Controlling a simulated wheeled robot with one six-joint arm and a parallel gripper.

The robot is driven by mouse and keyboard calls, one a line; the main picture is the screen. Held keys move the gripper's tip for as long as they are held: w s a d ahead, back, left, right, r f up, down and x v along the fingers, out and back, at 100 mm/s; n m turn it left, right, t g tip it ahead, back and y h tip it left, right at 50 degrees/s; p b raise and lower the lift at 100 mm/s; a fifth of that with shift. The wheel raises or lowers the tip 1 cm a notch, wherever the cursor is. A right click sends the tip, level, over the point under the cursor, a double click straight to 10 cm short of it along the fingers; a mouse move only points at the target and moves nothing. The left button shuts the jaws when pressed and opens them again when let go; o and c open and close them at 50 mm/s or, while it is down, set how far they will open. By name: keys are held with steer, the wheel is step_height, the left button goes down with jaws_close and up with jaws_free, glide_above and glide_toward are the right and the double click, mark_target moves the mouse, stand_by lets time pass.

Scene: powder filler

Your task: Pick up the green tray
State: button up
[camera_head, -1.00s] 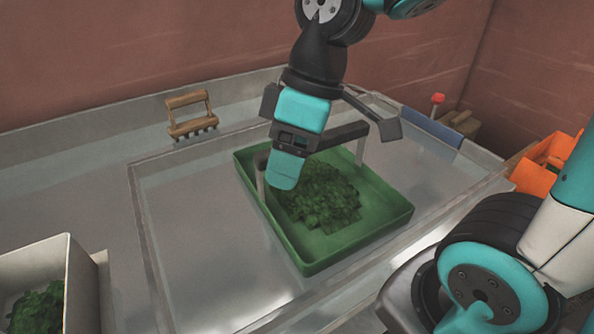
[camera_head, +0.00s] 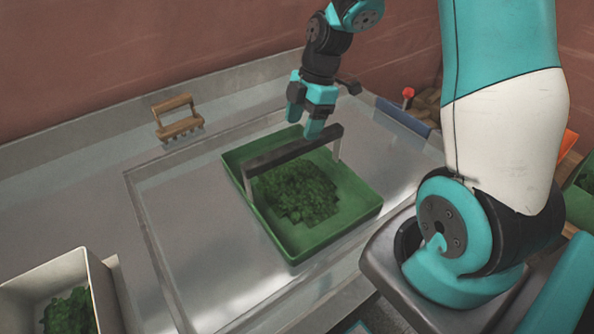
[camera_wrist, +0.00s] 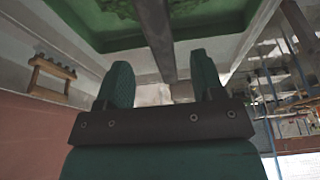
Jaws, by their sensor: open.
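The green tray (camera_head: 338,225) lies on the metal worktop and holds a heap of green leafy pieces (camera_head: 295,191). A grey bar handle (camera_head: 275,155) arches over it on two posts. My gripper (camera_head: 304,128) is open and empty, near the handle on its far side. In the wrist view, the two teal fingers of my gripper (camera_wrist: 160,88) are spread apart. The handle (camera_wrist: 158,35) runs away between and beyond them toward the tray (camera_wrist: 85,30). I cannot tell whether the fingers touch the handle.
A wooden-handled rake tool (camera_head: 177,120) stands at the back left. A white bin (camera_head: 93,290) with greens is at the front left. A blue block (camera_head: 402,118) and a red knob (camera_head: 408,92) are at the back right. The worktop left of the tray is clear.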

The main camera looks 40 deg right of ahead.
mark_target(297, 143)
steer(key=p+x, duration=0.2)
steer(key=x, duration=0.6)
steer(key=shift+p, duration=0.3)
jaws_close()
